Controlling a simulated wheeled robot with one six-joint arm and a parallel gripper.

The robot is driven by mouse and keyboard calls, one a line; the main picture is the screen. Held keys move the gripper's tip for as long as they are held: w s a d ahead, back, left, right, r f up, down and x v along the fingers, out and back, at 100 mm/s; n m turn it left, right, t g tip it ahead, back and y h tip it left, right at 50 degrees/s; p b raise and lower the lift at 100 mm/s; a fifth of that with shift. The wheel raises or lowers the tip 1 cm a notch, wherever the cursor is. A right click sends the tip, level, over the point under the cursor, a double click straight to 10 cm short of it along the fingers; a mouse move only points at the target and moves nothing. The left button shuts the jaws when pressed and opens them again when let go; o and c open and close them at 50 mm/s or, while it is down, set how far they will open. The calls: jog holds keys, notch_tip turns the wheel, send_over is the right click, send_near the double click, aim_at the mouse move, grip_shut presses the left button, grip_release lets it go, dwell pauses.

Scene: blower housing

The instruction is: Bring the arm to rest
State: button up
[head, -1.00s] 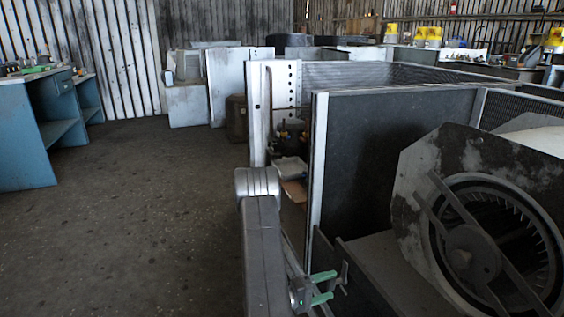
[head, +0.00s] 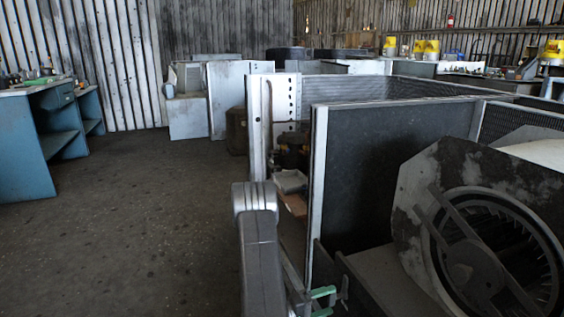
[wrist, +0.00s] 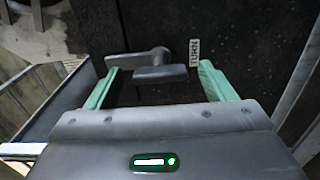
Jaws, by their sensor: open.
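My gripper (head: 324,300) is low in the head view, cut by the bottom edge, beside the front of the grey housing. In the wrist view my gripper (wrist: 160,66) shows two green fingers spread wide apart, with nothing clamped. A grey lever handle (wrist: 155,68) lies in the gap between the fingers, closer to the left one. I cannot tell whether a finger touches it. A white label reading TURN (wrist: 195,52) is on the dark panel (wrist: 245,45) right of the handle. My arm rises left of the housing.
The blower wheel (head: 475,262) sits in a worn plate at the right. The housing's dark panel (head: 385,170) stands close beside my arm. A blue bench (head: 25,145) is at the far left. The floor (head: 130,230) between is clear.

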jog(key=p+v, duration=0.3)
jog(key=v, duration=0.8)
jog(key=b+x, duration=0.4)
jog(key=x, duration=0.9)
jog(key=shift+d, duration=0.35)
jog(key=shift+a+r+n, duration=0.1)
jog(key=shift+a+n, duration=0.05)
jog(key=shift+n, duration=0.65)
jog(key=n, duration=0.4)
jog(key=shift+w+r+n, duration=0.1)
jog(key=shift+n, duration=0.2)
jog(key=n+p, duration=0.3)
jog(key=n, duration=0.1)
jog(key=shift+r, duration=0.2)
jog(key=shift+f+n+p, duration=0.15)
jog(key=shift+n+p, duration=0.25)
jog(key=shift+n, duration=0.3)
